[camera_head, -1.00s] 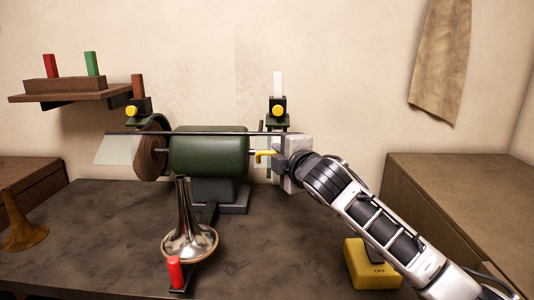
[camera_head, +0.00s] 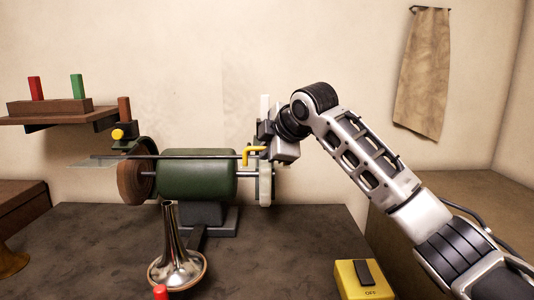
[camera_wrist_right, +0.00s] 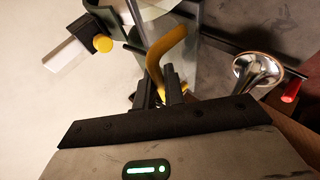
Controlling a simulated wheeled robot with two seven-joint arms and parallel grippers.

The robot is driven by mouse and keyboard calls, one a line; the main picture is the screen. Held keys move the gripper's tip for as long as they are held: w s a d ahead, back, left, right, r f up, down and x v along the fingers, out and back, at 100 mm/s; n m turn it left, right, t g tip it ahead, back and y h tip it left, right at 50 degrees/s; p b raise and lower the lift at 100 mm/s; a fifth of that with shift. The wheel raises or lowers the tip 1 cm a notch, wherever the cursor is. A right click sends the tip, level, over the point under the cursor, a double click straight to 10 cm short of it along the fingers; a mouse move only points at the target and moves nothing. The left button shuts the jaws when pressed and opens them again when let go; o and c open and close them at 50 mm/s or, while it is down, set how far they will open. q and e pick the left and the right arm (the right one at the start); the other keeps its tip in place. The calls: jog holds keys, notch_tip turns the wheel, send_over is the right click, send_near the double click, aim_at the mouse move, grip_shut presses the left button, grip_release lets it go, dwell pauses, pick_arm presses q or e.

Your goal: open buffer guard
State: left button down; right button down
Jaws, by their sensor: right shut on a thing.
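The buffer has a green motor (camera_head: 197,175), a brown wheel (camera_head: 132,182) at its left and a pale wheel (camera_head: 265,186) at its right. Its guard has a dark bar (camera_head: 185,157) across the motor front and a clear panel (camera_head: 92,162) at the left, seen nearly edge-on. The yellow handle (camera_head: 247,154) is at the bar's right end. My right gripper (camera_head: 265,150) is shut on this handle. In the right wrist view, the handle (camera_wrist_right: 167,60) curves up from between the fingers (camera_wrist_right: 172,92). My left gripper is not in view.
A silver horn bell (camera_head: 172,260) stands on the bench (camera_head: 90,235) in front of the buffer, near a red peg (camera_head: 160,292). A yellow OFF switch box (camera_head: 352,282) is at the front right. A shelf (camera_head: 100,116) hangs at the left.

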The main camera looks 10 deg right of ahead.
jog(key=shift+w+d+r, duration=0.1)
dwell(0.4)
jog(key=c, duration=1.8)
grip_release()
jog(key=shift+o, duration=0.2)
